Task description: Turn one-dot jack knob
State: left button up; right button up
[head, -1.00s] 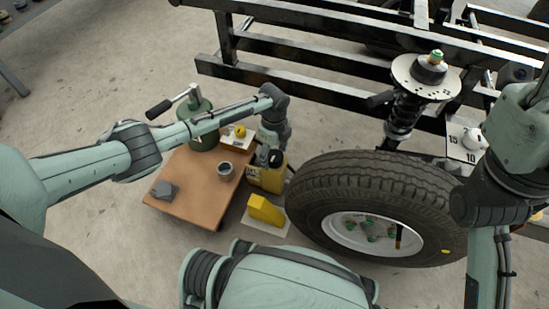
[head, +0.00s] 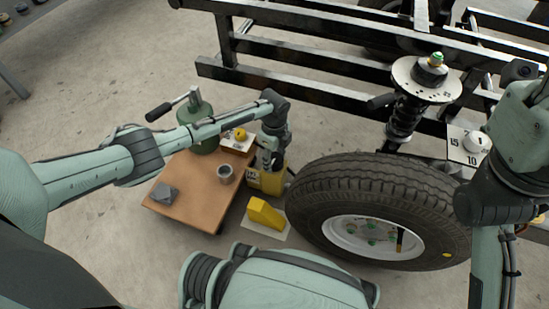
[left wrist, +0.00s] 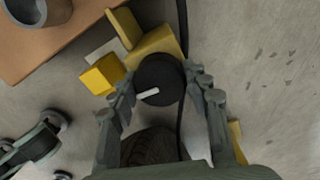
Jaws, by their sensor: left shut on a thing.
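The yellow jack (head: 270,182) stands on the floor between the brown low table and the tire. Its round black knob (left wrist: 160,79) with a white pointer line shows in the left wrist view. My left gripper (head: 270,161) points down over the jack. In the left wrist view its two fingers (left wrist: 163,97) sit on either side of the knob and are shut on it. I cannot make out a dot marking on the jack. My right arm shows at the right, but its gripper is out of view.
A yellow wedge (head: 264,213) lies in front. The tire (head: 330,175) is close on the right. A numbered dial plate (head: 457,151) is farther right.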

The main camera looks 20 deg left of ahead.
pick_arm(q)
jog(key=shift+r+n+p, duration=0.1)
jog(key=shift+n+p, duration=0.2)
jog(key=shift+p, duration=0.05)
